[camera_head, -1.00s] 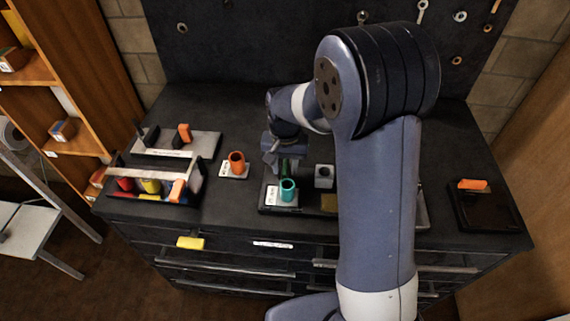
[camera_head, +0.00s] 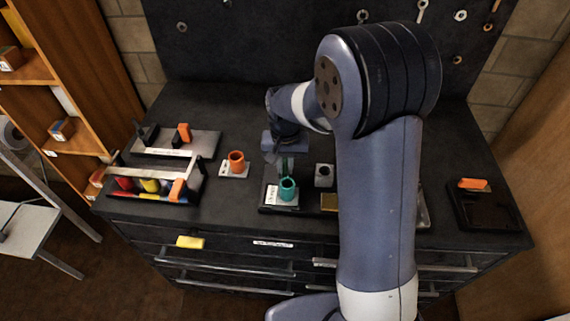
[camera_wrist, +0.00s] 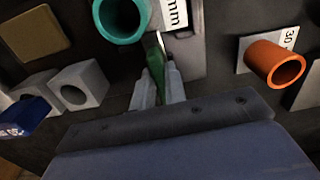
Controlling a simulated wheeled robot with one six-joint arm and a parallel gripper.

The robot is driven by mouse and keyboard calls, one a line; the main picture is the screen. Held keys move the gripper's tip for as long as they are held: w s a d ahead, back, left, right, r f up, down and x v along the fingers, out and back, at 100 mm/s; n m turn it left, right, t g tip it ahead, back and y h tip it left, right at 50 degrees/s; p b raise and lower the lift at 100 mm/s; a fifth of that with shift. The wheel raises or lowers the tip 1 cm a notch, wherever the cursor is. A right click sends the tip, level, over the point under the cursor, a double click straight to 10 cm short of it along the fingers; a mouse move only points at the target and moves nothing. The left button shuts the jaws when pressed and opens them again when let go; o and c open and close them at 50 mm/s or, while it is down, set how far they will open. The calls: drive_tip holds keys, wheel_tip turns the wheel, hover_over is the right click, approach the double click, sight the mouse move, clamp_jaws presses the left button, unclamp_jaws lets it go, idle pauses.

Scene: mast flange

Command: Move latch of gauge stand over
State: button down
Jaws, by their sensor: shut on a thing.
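My gripper (camera_wrist: 159,88) is shut on a small green piece, seemingly the latch (camera_wrist: 156,66), with a pale metal tip showing beyond it. The fingers hide part of the latch. In the head view my gripper (camera_head: 286,165) points down just behind the teal ring (camera_head: 288,188). The teal ring (camera_wrist: 121,16) stands on a pale plate (camera_wrist: 190,45) with a white "mm" label. These parts sit on the dark gauge stand (camera_head: 265,208) at the bench's front. My arm hides the stand's right part.
A grey block with a hole (camera_head: 324,175) and a brass block (camera_head: 329,202) stand right of the teal ring. An orange ring (camera_head: 236,160) is to the left. A tool tray (camera_head: 150,196) is further left, and a dark tray (camera_head: 488,208) stands at the right.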

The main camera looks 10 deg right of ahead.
drive_tip(key=n+b, duration=0.1)
drive_tip(key=n, duration=0.3)
drive_tip(key=shift+d+n, duration=0.15)
drive_tip(key=shift+n, duration=0.15)
drive_tip(key=n, duration=0.4)
drive_tip(key=shift+w+d+n+b, duration=0.1)
drive_tip(key=shift+n+b, duration=0.2)
drive_tip(key=shift+b, duration=0.05)
drive_tip(key=n, duration=0.4)
drive_tip(key=shift+w+d, duration=0.1)
drive_tip(key=shift+w+n+b, duration=0.15)
drive_tip(key=shift+n+b, duration=0.15)
drive_tip(key=shift+n, duration=1.7)
drive_tip(key=c, duration=1.4)
unclamp_jaws()
drive_tip(key=shift+c, duration=0.2)
wheel_tip(320, 180, up, 11)
drive_tip(key=shift+b, duration=0.4)
drive_tip(key=shift+f, duration=0.2)
